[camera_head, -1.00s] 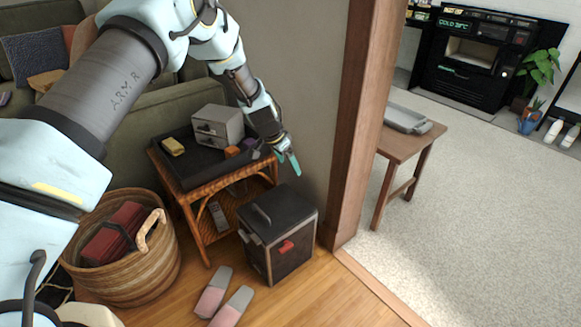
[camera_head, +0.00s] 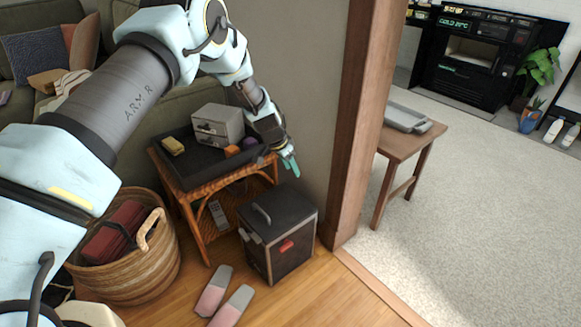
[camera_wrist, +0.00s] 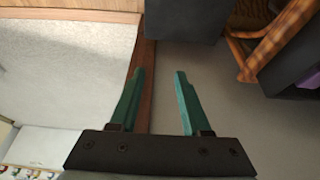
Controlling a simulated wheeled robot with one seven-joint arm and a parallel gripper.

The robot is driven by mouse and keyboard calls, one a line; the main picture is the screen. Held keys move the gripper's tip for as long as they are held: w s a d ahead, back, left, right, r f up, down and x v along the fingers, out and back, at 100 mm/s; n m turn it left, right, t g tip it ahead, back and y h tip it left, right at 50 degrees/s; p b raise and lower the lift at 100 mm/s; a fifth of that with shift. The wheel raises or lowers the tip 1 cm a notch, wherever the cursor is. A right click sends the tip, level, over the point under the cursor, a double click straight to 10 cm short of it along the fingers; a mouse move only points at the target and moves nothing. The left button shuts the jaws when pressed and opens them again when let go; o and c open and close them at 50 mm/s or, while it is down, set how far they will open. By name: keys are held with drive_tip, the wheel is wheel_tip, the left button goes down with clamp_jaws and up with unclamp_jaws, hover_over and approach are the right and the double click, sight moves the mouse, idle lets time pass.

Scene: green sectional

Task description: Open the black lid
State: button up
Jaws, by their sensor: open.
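The black lid (camera_head: 276,207) with its raised handle (camera_head: 262,214) lies closed on a dark box (camera_head: 280,256) on the wood floor. The box has a red patch on its front. My gripper (camera_head: 291,165) is above and behind the lid, near the wall, apart from it. In the wrist view my gripper (camera_wrist: 155,90) has two green fingers spread apart with nothing between them. A dark box-like shape (camera_wrist: 185,15) shows at the top of the wrist view, beyond the fingertips.
A wicker side table (camera_head: 205,195) with a black tray stands left of the box. A basket (camera_head: 135,262) is farther left, and slippers (camera_head: 225,297) lie in front. A wooden post (camera_head: 358,130) rises to the right, with a small table (camera_head: 405,145) beyond it.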

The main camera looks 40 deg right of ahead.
clamp_jaws()
idle(0.8)
drive_tip(key=o, duration=0.8)
unclamp_jaws()
drive_tip(key=v, duration=1)
drive_tip(key=shift+a+r, duration=0.25)
drive_tip(key=shift+r, duration=0.1)
